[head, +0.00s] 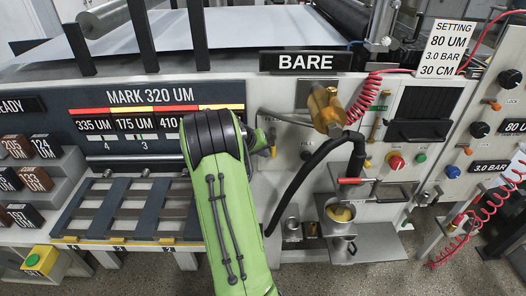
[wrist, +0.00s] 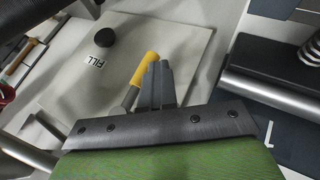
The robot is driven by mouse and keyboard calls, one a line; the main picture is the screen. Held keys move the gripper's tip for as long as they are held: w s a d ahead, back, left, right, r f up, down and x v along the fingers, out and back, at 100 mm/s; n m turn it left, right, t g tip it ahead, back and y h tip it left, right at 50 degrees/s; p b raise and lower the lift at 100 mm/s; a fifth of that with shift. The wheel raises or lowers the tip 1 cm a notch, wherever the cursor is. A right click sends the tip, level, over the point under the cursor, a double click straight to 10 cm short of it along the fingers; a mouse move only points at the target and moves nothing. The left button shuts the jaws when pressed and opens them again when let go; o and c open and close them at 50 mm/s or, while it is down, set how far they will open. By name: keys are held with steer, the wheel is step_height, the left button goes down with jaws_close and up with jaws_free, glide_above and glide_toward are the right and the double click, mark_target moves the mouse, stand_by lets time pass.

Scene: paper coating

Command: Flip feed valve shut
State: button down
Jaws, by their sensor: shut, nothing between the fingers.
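The feed valve's lever looks to be the yellow-gripped handle (wrist: 144,69) on a metal stem, set on a pale panel in the wrist view. It slants up and to the right there. My gripper (wrist: 158,68) has its dark grey fingers together and empty, just right of the yellow grip. I cannot tell whether they touch it. In the head view a small piece of yellow (head: 272,152) shows at the right edge of my green arm, which hides the gripper and most of the lever.
A black knob (wrist: 104,37) with a FILL label (wrist: 96,61) is on the same panel. A slatted rack (head: 110,208) lies left.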

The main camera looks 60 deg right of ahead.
steer(key=shift+s, duration=0.15)
steer(key=s+d+r+n+g+h+b, duration=0.1)
steer(key=s+d+n+g+h+b, duration=0.2)
steer(key=s+g+h, duration=0.3)
steer(key=shift+s+d+r+n+g+h+b, duration=0.3)
steer(key=shift+n+g+h, duration=0.4)
steer(key=shift+g, duration=0.6)
steer(key=shift+w+a, duration=0.1)
stand_by(0.5)
steer(key=p+v, duration=0.1)
steer(key=v, duration=1.4)
steer(key=shift+w+a, duration=0.15)
steer(key=shift+a, duration=0.25)
